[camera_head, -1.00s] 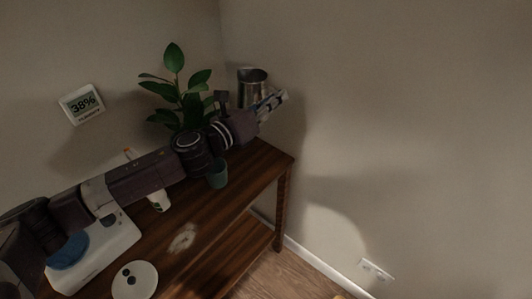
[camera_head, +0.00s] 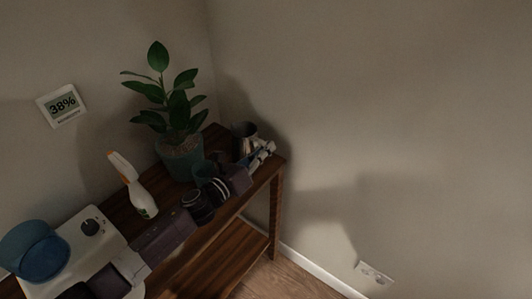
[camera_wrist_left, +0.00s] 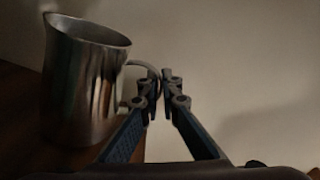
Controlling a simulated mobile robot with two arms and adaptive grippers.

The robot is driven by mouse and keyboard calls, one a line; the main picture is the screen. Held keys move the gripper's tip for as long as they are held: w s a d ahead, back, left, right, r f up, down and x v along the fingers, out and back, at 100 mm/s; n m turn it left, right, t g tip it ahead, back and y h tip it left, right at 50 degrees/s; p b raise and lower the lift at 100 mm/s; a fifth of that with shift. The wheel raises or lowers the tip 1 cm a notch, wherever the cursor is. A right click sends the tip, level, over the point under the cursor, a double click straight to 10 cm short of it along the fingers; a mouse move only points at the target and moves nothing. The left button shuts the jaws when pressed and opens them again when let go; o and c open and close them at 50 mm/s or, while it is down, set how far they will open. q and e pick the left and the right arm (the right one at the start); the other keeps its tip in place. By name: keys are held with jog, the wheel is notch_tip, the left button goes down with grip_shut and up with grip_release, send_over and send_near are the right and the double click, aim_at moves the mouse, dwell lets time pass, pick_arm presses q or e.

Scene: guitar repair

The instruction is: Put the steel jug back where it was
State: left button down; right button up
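The steel jug (camera_head: 243,133) is upright at the far right corner of the wooden table, at table-top height. In the left wrist view the jug (camera_wrist_left: 80,85) fills the left side, its base against the dark wood; whether it fully rests there is hard to tell. My left gripper (camera_head: 268,149) is beside the jug on its right. In the wrist view the left gripper's fingertips (camera_wrist_left: 162,88) are close together at the jug's handle (camera_wrist_left: 143,66), shut on it. My right gripper is not in view.
A white spray bottle (camera_head: 139,196) and a white appliance with a blue bowl (camera_head: 34,252) are further left. The wall (camera_head: 400,120) is close behind the jug.

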pick_arm(q)
jog(key=shift+f, duration=0.25)
jog(key=c, duration=2.6)
grip_release()
jog(key=shift+f, duration=0.1)
jog(key=o, duration=0.4)
jog(key=shift+o, duration=0.2)
